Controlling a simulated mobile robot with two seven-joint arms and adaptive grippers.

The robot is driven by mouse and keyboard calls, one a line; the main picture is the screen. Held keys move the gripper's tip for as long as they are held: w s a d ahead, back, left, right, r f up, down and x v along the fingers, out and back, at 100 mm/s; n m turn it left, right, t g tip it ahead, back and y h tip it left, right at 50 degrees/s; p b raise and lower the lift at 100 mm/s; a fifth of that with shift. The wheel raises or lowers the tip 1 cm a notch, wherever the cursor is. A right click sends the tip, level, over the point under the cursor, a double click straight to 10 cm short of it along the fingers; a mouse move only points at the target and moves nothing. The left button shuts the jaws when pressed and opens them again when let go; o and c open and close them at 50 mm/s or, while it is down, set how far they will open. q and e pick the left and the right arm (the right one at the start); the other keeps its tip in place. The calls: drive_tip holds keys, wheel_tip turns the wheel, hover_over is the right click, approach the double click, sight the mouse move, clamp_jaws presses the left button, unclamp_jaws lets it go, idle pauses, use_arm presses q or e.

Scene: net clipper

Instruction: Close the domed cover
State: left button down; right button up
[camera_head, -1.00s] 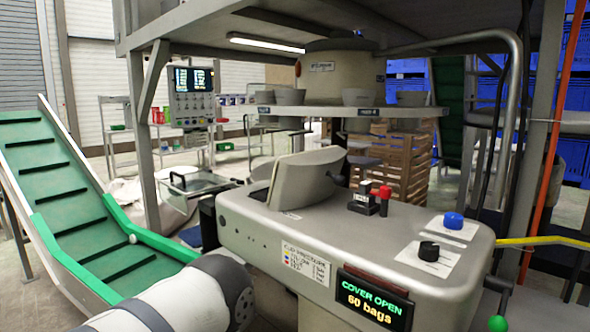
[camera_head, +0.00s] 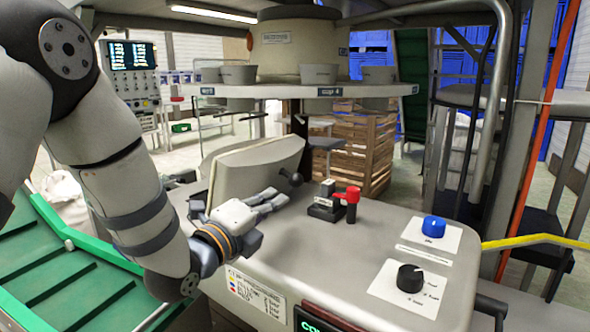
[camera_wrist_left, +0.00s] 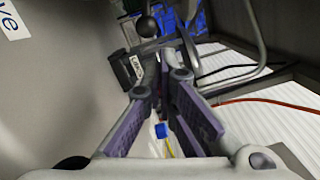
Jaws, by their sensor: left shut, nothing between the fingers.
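The domed cover (camera_head: 255,165) is a pale grey curved shell, standing tilted up on the rear left of the grey machine top (camera_head: 345,245). A black ball knob (camera_head: 296,179) on a stem is at its right edge; a similar ball knob shows in the left wrist view (camera_wrist_left: 148,26). My left gripper (camera_head: 278,200) is shut and empty, low in front of the cover, with its fingertips just below the knob. Whether they touch the cover is unclear. The fingers also show in the left wrist view (camera_wrist_left: 165,70). My right gripper is out of view.
A small black device (camera_head: 325,205) and a red-topped post (camera_head: 351,196) stand right of the gripper. Further right are a blue button (camera_head: 434,226) and a black dial (camera_head: 410,278). A round grey platform (camera_head: 300,92) hangs above. A green conveyor (camera_head: 65,275) is at left.

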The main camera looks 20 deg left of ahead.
sight(275, 184)
use_arm(q)
drive_tip(key=shift+w+r, duration=0.2)
drive_tip(key=x, duration=0.7)
drive_tip(key=shift+f, duration=0.1)
drive_tip(key=w+a, duration=0.1)
drive_tip(key=w+a+r, duration=0.1)
drive_tip(key=a, duration=0.1)
drive_tip(key=shift+w+a+r, duration=0.15)
drive_tip(key=shift+w, duration=0.25)
